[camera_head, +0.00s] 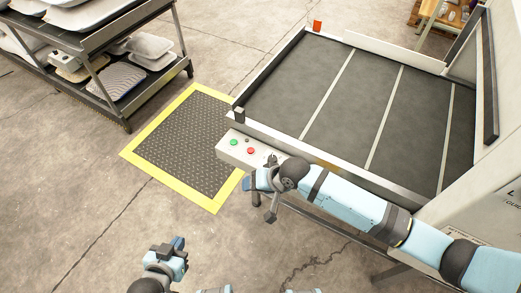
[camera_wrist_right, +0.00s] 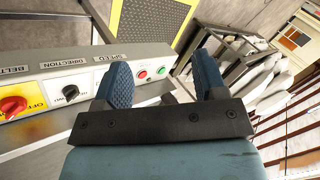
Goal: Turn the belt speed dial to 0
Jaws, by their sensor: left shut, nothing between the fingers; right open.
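The control panel (camera_head: 242,158) is a pale box on the front edge of the conveyor. In the right wrist view its face carries the labels BELT, DIRECTION and SPEED (camera_wrist_right: 103,57). The speed dial's place below its label is hidden behind a finger of my right gripper (camera_wrist_right: 163,77), so its setting cannot be read. The right gripper is open, its fingers apart in front of the panel; contact cannot be told. It also shows in the head view (camera_head: 260,195). My left gripper (camera_head: 178,246) is shut and empty at the bottom, away from the panel.
A red belt switch (camera_wrist_right: 13,106) and black direction knob (camera_wrist_right: 70,92) lie left of the gripper. Green (camera_wrist_right: 142,74) and red (camera_wrist_right: 161,71) buttons show between its fingers. The dark conveyor belt (camera_head: 330,105) is empty. A rack (camera_head: 120,85) stands at upper left.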

